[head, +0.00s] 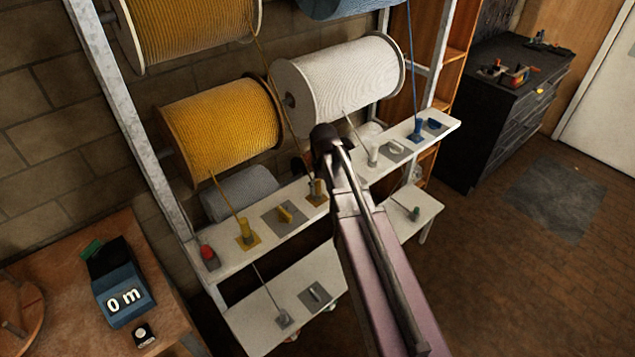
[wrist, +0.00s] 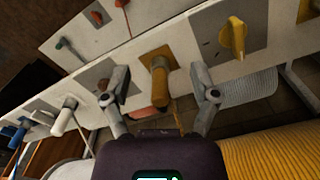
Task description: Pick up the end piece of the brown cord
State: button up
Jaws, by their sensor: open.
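The brown cord's end piece (wrist: 160,80) stands upright on a small square plate on the white shelf. In the head view the end piece (head: 317,190) sits beside my arm, with the brown cord (head: 272,85) running down to it from the top left spool. My gripper (wrist: 160,93) is open, with one finger on each side of the end piece in the wrist view. In the head view my arm hides most of the gripper.
The shelf (head: 225,260) also bears a yellow end piece (head: 246,235), a yellow lever (head: 285,214), a white end piece (head: 374,155) and a blue one (head: 417,130). A yellow spool (head: 222,125) and white spool (head: 340,80) hang behind. A lower shelf (head: 260,325) lies in front.

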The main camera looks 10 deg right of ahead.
notch_tip(320, 180, up, 7)
jog(key=p, duration=0.5)
send_over(317, 184)
jog(key=w, duration=0.1)
jog(key=shift+a+f, duration=0.1)
jog(key=shift+f, duration=0.15)
jog(key=shift+f, duration=0.1)
notch_tip(317, 184, down, 8)
jog(key=b, duration=0.8)
jog(key=shift+f, duration=0.25)
jog(key=shift+b, duration=0.3)
jog(key=shift+w+d+f+b, duration=0.1)
jog(key=shift+f+b, duration=1.15)
jog(key=shift+f, duration=0.05)
jog(key=shift+w+d+f+b, duration=0.1)
jog(key=shift+f+b, duration=1.15)
jog(key=shift+f, duration=0.05)
jog(key=shift+c, duration=0.2)
grip_shut()
